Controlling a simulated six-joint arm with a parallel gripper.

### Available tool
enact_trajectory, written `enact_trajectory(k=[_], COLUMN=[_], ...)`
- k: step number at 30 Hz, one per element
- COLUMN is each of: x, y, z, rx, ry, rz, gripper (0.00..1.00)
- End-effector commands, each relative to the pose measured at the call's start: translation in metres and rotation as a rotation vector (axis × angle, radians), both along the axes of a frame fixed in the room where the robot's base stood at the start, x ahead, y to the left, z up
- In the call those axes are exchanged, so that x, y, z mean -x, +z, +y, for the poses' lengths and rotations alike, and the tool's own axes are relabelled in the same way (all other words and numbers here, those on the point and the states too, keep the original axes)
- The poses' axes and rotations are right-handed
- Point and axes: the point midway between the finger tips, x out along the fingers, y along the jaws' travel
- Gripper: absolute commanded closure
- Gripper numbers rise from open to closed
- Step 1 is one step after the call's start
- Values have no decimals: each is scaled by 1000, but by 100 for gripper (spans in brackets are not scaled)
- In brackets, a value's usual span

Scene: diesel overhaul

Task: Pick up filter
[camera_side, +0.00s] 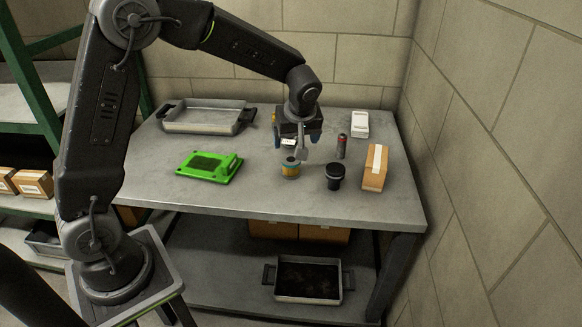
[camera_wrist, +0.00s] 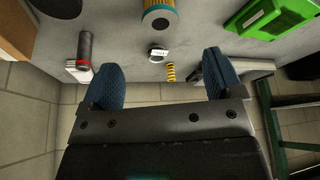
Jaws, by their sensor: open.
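The filter (camera_side: 290,170) is a short cylinder with a yellowish body and a teal band around its top, standing upright on the grey table. In the wrist view the filter (camera_wrist: 160,19) is at the top edge, partly cut off, roughly centred between the fingers but beyond their tips. My gripper (camera_side: 297,141) hangs over the table just behind and above the filter in the side view. In the wrist view its two blue fingers (camera_wrist: 163,80) are spread apart with nothing between them that they hold.
A black cup-like part (camera_side: 334,177), a red-and-black cylinder (camera_side: 341,147) and a cardboard box (camera_side: 374,168) stand right of the filter. A green part (camera_side: 208,166) lies left. A small white-labelled part (camera_wrist: 158,54) and a yellow spring (camera_wrist: 171,73) are near my fingers.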

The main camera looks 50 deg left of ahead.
Motion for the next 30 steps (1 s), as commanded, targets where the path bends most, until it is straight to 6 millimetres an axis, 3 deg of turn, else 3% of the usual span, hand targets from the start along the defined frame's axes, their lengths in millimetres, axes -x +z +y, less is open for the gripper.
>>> enact_trajectory(k=[12, 20, 30], x=[-11, -15, -23], y=[-66, -83, -122], z=[25, 32, 49], rx=[1, 1, 1], ry=[7, 5, 5], rz=[3, 2, 2], gripper=[14, 14, 14])
